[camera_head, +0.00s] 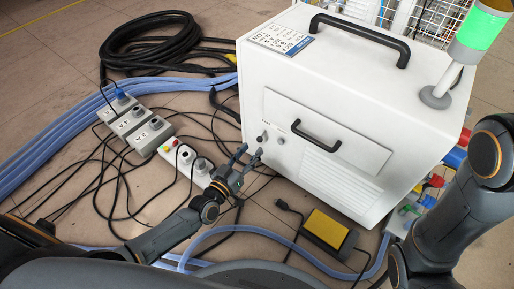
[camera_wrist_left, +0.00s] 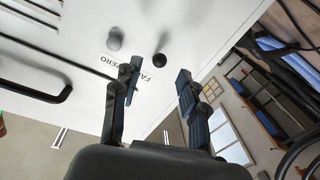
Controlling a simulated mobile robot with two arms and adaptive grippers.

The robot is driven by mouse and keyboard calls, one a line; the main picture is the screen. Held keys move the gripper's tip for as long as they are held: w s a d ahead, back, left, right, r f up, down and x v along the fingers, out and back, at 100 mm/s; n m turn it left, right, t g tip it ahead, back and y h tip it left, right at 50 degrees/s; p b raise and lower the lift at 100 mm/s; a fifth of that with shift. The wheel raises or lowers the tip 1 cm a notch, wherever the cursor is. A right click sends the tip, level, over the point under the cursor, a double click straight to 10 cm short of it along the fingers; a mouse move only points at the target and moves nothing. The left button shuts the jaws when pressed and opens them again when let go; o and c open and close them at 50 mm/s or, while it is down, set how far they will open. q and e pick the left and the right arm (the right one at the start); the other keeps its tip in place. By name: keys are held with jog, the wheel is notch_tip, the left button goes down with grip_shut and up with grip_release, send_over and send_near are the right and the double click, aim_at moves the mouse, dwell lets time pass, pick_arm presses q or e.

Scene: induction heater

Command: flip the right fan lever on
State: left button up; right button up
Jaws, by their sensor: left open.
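The white heater box (camera_head: 345,100) stands on the floor, its front panel facing me. Two small levers sit on the panel, left of the black handle: a left lever (camera_head: 262,136) and a right lever (camera_head: 281,140). In the left wrist view, which looks turned round, the grey lever (camera_wrist_left: 114,38) is nearer the handle and a darker lever (camera_wrist_left: 158,60) is beside it. A label with FAN and ZERO (camera_wrist_left: 140,70) is partly covered by a finger. My left gripper (camera_head: 250,156) is open and empty, just below the levers, with no clear contact; its fingers show in the wrist view (camera_wrist_left: 160,85).
A black handle (camera_head: 316,134) and vent slots are on the panel. Grey switch boxes (camera_head: 138,125) and loose cables lie left of my gripper. A yellow pedal (camera_head: 325,228) lies in front of the box. My right arm is at the right; its gripper is out of view.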

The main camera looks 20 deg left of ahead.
aim_at(262, 136)
pick_arm(q)
jog(key=shift+b+x, duration=0.75)
jog(key=shift+x, duration=1.55)
grip_shut()
